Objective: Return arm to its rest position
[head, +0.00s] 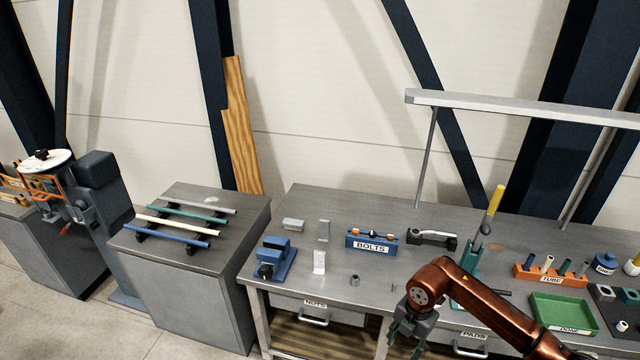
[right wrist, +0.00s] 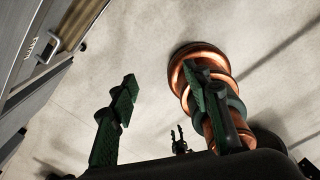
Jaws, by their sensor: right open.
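My right gripper (head: 405,332) hangs in front of the bench's front edge in the head view, at the end of my copper right arm. Its two green fingers stand wide apart in the right wrist view (right wrist: 163,95), with nothing between them but floor behind. My left arm does not show in the head view. A small dark two-pronged shape, low in the middle of the right wrist view, may be my left gripper; it is too small to tell its state.
The steel bench (head: 300,205) carries a blue vise (head: 277,258), a BOLTS holder (head: 371,240), a TUBE rack (head: 550,275) and a green tray (head: 566,312). A drawer handle (right wrist: 47,47) shows near the wrist. A side cabinet (head: 185,265) holds several rods. Open floor lies before the bench.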

